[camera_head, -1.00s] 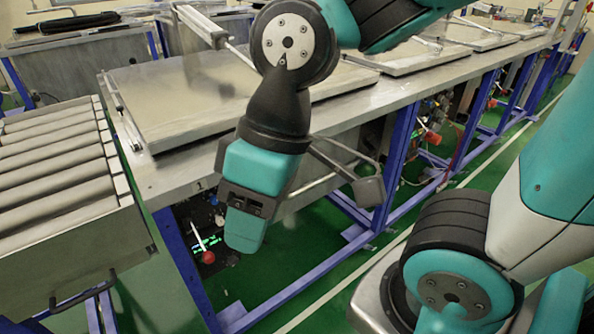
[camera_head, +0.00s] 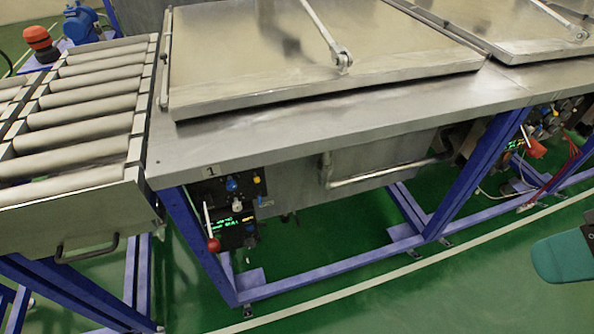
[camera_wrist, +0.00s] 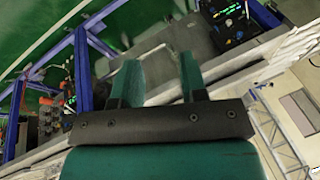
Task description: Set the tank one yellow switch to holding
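The tank one control panel (camera_head: 226,207) hangs under the table edge below the "1" label in the head view. It carries a blue knob (camera_head: 231,184), a small yellow spot (camera_head: 256,180) at its upper right that may be the yellow switch, green displays, and a red-ended lever (camera_head: 213,244). The switch's setting is too small to read. Part of my gripper (camera_head: 562,258) shows at the right edge, well apart from the panel. In the wrist view my gripper (camera_wrist: 158,75) has its two teal fingers spread with nothing between them. A dark panel (camera_wrist: 230,25) with green displays shows beyond them.
The steel table (camera_head: 300,140) with a closed lid (camera_head: 300,60) overhangs the panel. A roller conveyor (camera_head: 75,130) with a handle adjoins on the left. Blue legs (camera_head: 400,210) and a bent pipe (camera_head: 385,175) stand right of the panel. The green floor in front is clear.

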